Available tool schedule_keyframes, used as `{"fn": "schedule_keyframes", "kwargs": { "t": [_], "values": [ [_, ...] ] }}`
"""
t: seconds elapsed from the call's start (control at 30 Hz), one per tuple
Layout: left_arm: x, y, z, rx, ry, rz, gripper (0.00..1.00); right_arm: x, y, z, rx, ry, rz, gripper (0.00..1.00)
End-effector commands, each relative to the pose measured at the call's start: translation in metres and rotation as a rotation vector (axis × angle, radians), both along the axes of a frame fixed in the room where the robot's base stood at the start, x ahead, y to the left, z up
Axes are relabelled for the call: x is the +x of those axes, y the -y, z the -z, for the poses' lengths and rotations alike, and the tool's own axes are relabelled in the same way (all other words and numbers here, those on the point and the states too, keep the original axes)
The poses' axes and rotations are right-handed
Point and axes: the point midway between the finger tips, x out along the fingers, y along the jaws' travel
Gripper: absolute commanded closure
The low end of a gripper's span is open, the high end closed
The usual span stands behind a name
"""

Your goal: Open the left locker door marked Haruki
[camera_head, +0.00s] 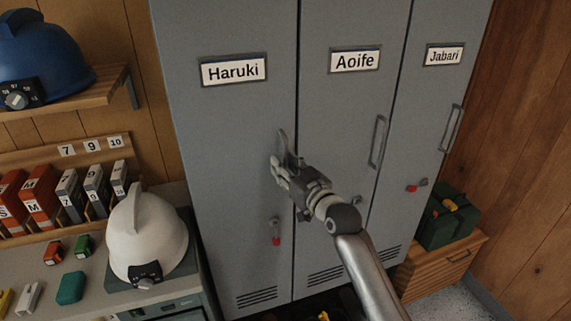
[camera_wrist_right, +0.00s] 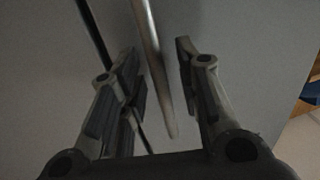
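The Haruki locker door (camera_head: 215,150) is the leftmost of three grey doors and looks shut, with its name plate (camera_head: 233,69) near the top. My right gripper (camera_head: 283,158) is in front of this door's right edge, at the handle, which it mostly hides in the head view. In the right wrist view the handle (camera_wrist_right: 152,65) is a slim metal bar between the two fingers of my right gripper (camera_wrist_right: 160,85). The fingers are open, one on each side of the bar, with gaps visible. My left gripper is not in view.
The Aoife door (camera_head: 338,120) and Jabari door (camera_head: 425,110) are beside it. A red-tagged lock (camera_head: 276,239) hangs low on the Haruki door. A white helmet (camera_head: 146,235) sits on the counter at left. A green box (camera_head: 447,220) stands on a wooden cabinet at right.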

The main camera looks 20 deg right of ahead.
Motion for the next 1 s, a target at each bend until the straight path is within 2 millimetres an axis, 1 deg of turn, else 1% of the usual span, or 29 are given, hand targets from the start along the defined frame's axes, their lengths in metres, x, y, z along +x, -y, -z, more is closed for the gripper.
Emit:
{"fn": "schedule_keyframes", "kwargs": {
  "t": [0.3, 0.5, 0.57, 1.0],
  "values": [
    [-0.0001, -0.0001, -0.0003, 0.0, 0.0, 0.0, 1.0, 0.0016, -0.0007, 0.0001, 0.0, 0.001, 0.0, 0.68],
    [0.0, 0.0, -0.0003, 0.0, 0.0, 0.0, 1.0, 0.0015, -0.0006, 0.0, 0.0, 0.0, 0.0, 0.94],
    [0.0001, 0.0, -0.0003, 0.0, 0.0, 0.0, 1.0, 0.0015, -0.0006, 0.0, 0.0, 0.0, 0.0, 1.0],
    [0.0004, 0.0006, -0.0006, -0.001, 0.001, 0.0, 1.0, 0.003, -0.0027, 0.0, 0.0, 0.0, 0.001, 1.0]
  ]
}}
